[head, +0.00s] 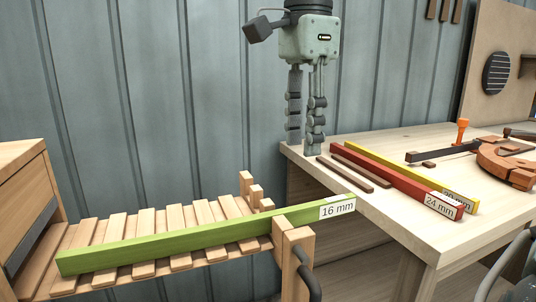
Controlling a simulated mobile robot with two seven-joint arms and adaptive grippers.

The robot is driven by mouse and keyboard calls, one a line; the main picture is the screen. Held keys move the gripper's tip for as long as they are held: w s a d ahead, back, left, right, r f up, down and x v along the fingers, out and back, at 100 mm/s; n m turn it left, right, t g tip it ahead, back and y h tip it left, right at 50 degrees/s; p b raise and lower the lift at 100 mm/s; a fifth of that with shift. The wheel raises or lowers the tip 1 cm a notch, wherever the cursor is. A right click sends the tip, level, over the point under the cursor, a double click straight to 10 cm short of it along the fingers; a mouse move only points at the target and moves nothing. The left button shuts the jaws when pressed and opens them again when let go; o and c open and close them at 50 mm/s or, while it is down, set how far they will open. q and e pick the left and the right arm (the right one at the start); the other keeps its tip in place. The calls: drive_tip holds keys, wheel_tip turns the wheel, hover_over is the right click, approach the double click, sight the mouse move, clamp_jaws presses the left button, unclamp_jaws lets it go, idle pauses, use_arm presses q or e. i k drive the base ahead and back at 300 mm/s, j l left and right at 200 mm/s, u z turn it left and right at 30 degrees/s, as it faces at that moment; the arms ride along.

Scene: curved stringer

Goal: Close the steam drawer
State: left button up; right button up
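The steam drawer is a slatted wooden rack (146,226) that sticks out to the right from a wooden box (22,190) at the left edge. It is pulled well open. A green bar (190,240) labelled 16 mm lies lengthwise on the slats. At its right end is a wooden front (292,240) with a dark curved handle (309,275). My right gripper (304,145) points down at the top middle, by the bench's far left corner. Its fingers are apart with nothing between them, away from the handle. My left gripper is not in view.
A wooden bench (440,235) stands right of the drawer. A grey-blue panelled wall (150,100) is behind.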

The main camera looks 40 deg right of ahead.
sight(41, 279)
drive_tip(key=k, duration=1.5)
